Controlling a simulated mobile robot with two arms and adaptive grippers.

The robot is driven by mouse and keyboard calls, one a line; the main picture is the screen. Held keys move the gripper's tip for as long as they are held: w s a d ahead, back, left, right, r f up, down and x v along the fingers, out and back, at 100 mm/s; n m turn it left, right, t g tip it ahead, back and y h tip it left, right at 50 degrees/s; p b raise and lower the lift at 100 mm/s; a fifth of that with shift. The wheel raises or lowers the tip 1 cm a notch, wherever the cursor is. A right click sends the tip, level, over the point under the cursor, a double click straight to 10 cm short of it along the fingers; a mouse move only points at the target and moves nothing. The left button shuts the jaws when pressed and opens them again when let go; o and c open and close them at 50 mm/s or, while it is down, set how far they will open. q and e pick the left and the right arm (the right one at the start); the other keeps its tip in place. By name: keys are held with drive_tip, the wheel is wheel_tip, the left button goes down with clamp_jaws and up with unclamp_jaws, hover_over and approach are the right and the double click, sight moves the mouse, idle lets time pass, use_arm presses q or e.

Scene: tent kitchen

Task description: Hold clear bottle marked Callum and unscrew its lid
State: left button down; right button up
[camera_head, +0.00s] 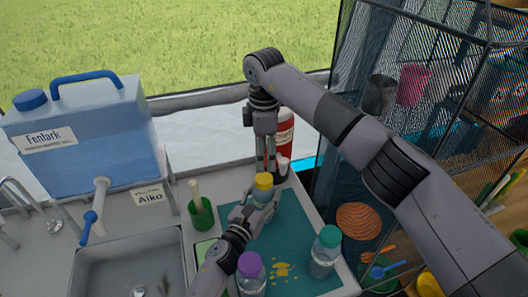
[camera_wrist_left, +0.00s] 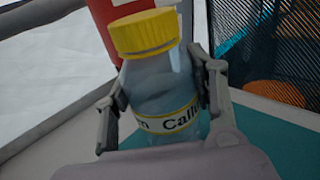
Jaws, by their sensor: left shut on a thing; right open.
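The clear bottle (camera_wrist_left: 160,90) has a yellow lid (camera_wrist_left: 145,32) and a white label with a yellow edge, on which "Call" can be read. Its yellow lid also shows in the head view (camera_head: 264,180), and the lid is on the bottle. My left gripper (camera_head: 260,206) is shut on the bottle's body, with one finger on each side in the left wrist view. My right gripper (camera_head: 268,165) is open and points down just above the yellow lid. Whether its fingertips touch the lid I cannot tell.
A purple-lidded bottle (camera_head: 251,270) and a teal-lidded bottle (camera_head: 325,258) stand nearby. A teal mat (camera_head: 300,222) bears yellow bits. A green cup (camera_head: 201,215) and a sink (camera_head: 110,262) are to the left. A red cylinder (camera_head: 285,128) stands behind my right gripper, and a mesh shelf (camera_head: 350,150) rises right.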

sight(264, 178)
drive_tip(key=shift+m, duration=0.9)
drive_tip(key=shift+f, duration=0.2)
wheel_tip(264, 178, down, 8)
drive_tip(key=shift+r, duration=0.15)
drive_tip(key=shift+c, duration=0.5)
